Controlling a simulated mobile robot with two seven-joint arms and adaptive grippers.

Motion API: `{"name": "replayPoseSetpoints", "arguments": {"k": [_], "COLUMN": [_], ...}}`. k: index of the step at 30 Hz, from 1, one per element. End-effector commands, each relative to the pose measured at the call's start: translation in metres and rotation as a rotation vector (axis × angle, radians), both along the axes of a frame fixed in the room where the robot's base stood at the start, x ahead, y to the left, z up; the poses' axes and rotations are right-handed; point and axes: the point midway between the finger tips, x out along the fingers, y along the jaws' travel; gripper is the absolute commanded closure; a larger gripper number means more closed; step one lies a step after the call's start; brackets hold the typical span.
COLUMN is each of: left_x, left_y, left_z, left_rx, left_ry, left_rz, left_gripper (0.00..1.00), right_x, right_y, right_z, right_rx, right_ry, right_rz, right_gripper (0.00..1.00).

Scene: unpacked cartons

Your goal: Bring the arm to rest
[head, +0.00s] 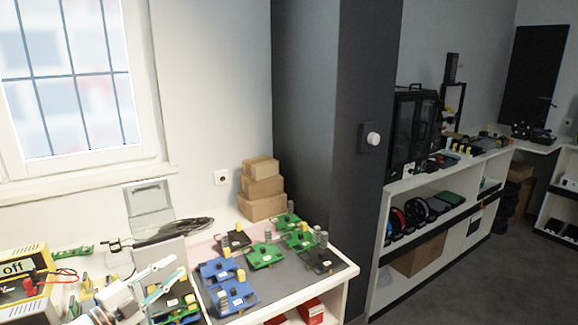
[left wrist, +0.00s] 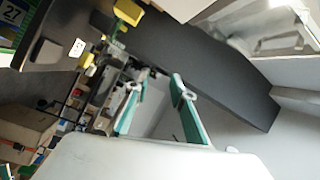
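My left gripper (head: 176,268) comes in at the lower left of the head view, over the workbench. Its two white fingers with teal pads stand apart with nothing between them. The left wrist view shows the same fingers (left wrist: 153,98) spread, with an empty gap. The gripper is in front of circuit boards at the near left; I cannot tell its exact height above them. My right gripper is in neither view.
Blue boards (head: 229,290) and green boards (head: 263,255) lie on a dark mat (head: 283,289). Stacked cartons (head: 262,190) stand at the back by a dark pillar (head: 318,120). A yellow meter (head: 22,268) reading "Off" is at far left. White shelves (head: 440,235) stand right.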

Motion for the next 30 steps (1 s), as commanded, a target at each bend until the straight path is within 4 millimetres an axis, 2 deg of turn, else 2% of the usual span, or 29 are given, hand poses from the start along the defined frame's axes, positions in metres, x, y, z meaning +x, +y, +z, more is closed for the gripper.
{"name": "replayPoseSetpoints", "arguments": {"k": [1,3,9,14,21,24,30], "left_x": [-0.008,-0.016,-0.054,-0.101,-0.194,-0.225,-0.274], "left_y": [-0.011,-0.020,-0.026,-0.016,0.010,0.019,0.031], "left_z": [-0.010,-0.022,-0.055,-0.083,-0.118,-0.125,-0.133], "left_rx": [-0.022,-0.044,-0.095,-0.113,-0.095,-0.078,-0.045], "left_ry": [0.020,0.053,0.189,0.339,0.596,0.673,0.791], "left_rz": [0.047,0.124,0.359,0.550,0.804,0.870,0.963], "left_gripper": [0.76,0.76,0.76,0.76,0.76,0.76,0.76], "right_x": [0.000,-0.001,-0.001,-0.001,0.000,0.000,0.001], "right_y": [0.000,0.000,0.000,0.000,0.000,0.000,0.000], "right_z": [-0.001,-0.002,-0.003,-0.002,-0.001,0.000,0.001], "right_rx": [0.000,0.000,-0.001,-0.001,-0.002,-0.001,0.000], "right_ry": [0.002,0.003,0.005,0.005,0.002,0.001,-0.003], "right_rz": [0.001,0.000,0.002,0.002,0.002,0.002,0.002], "right_gripper": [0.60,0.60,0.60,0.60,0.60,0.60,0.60]}}
